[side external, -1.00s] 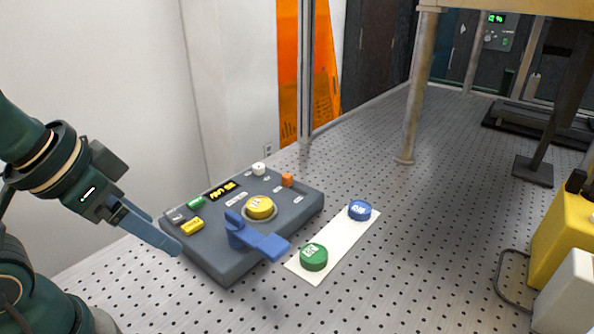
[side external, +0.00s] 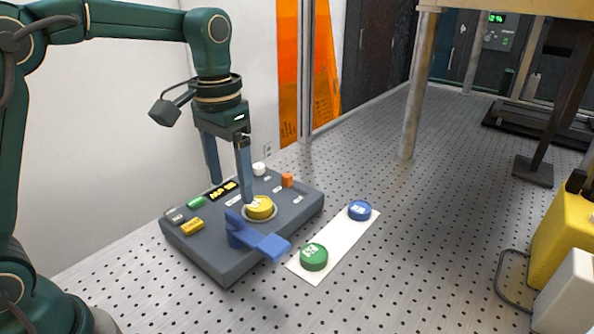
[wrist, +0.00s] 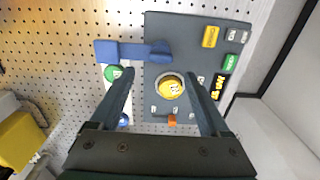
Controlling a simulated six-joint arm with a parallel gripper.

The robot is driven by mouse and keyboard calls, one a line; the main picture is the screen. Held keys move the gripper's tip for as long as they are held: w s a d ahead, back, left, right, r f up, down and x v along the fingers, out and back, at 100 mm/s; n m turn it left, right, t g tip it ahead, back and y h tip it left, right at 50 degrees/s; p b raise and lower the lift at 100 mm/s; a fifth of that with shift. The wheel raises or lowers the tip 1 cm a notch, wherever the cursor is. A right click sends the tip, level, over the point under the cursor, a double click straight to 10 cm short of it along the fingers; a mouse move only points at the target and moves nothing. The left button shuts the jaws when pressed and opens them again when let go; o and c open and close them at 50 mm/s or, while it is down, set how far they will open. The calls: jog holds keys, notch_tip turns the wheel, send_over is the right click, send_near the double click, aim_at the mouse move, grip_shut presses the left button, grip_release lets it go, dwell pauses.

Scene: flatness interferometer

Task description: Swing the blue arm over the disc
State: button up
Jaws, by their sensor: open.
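The blue arm (side external: 262,241) is mounted at the near edge of the grey instrument (side external: 219,262) and points out past its edge toward the green disc. In the wrist view the blue arm (wrist: 130,51) lies beyond the fingertips, to the upper left. A yellow disc (side external: 260,208) sits in a round seat on the instrument, with the blue arm beside it, not over it. My gripper (side external: 227,190) is open and empty, pointing down above the instrument near the yellow disc. In the wrist view the yellow disc (wrist: 170,87) shows between the fingers.
A green disc (side external: 313,257) and a blue disc (side external: 359,210) rest on a white strip (side external: 336,241) right of the instrument. The instrument carries a white knob (side external: 259,169), an orange block (side external: 287,180), and yellow (side external: 192,225) and green (side external: 196,202) buttons.

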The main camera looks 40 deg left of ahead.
aim_at(234, 214)
jog(key=shift+s+f, duration=0.1)
jog(key=shift+f, duration=2.85)
grip_shut()
jog(key=shift+r, duration=0.1)
